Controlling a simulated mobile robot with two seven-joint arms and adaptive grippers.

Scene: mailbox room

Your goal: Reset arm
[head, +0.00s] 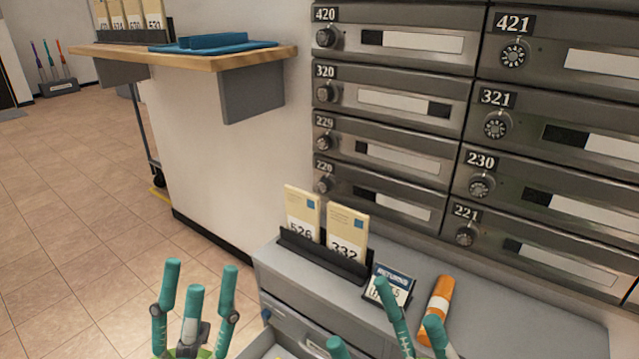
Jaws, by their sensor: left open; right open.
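My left gripper (197,285) is at the bottom left, with its teal fingers pointing up and spread open. It is empty and stands over the tiled floor in the picture, left of the grey cabinet (470,310). My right gripper (400,310) is at the bottom, right of the middle, with its teal fingers open and partly cut off by the lower edge. Its fingers overlap the cabinet front and the small returns sign (395,283) in the picture. I cannot tell whether they touch anything.
A black holder (325,260) with cards 526 (301,215) and 332 (346,235) stands on the cabinet. An orange cylinder (437,297) lies right of the sign. A drawer (262,345) below seems open. Mailboxes (410,90) line the wall. A wooden shelf (200,60) juts out at upper left.

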